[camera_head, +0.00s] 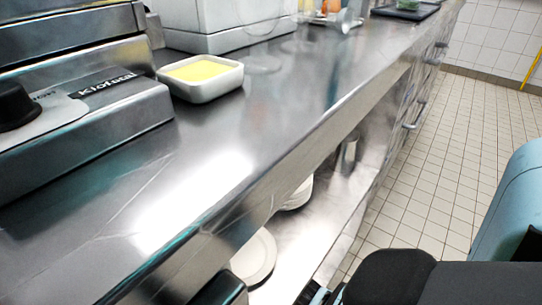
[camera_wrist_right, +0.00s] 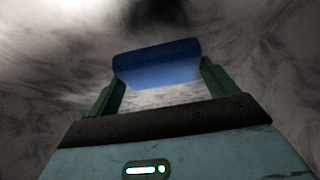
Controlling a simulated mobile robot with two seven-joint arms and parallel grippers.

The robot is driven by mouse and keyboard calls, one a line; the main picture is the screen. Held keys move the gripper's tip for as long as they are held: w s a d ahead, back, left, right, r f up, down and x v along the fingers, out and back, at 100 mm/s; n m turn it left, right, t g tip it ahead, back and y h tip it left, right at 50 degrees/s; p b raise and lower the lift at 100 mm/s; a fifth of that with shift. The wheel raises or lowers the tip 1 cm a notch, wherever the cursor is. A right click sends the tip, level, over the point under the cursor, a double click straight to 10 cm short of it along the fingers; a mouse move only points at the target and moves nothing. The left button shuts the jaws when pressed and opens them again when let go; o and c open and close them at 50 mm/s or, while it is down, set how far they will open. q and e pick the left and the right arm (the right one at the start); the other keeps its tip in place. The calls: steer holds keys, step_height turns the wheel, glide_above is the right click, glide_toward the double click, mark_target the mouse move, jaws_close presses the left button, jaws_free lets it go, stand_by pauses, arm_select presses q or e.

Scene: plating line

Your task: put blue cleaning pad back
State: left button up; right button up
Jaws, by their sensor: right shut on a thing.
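The blue cleaning pad (camera_wrist_right: 158,66) shows in the right wrist view, held between the two green fingers of my right gripper (camera_wrist_right: 158,80), which is shut on it. The surface around the pad there is grey and blurred, and I cannot tell whether the pad touches it. In the head view the pad and the right gripper's fingers are not visible; only dark and light-blue parts of my arm show at the lower right. My left gripper is not clearly in view.
A steel counter (camera_head: 262,130) runs away from me, with a white dish (camera_head: 201,88) of yellow content near a steel appliance (camera_head: 75,115). Below are a lower shelf (camera_head: 318,222), plates (camera_head: 255,257) and a stack of white dishes (camera_head: 297,195). The tiled floor (camera_head: 440,150) to the right is clear.

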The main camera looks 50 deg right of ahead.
step_height(320, 180, down, 5)
steer(key=b, duration=0.3)
steer(key=shift+a, duration=0.2)
steer(key=shift+r, duration=0.1)
steer(key=o, duration=0.8)
steer(key=shift+f, duration=0.2)
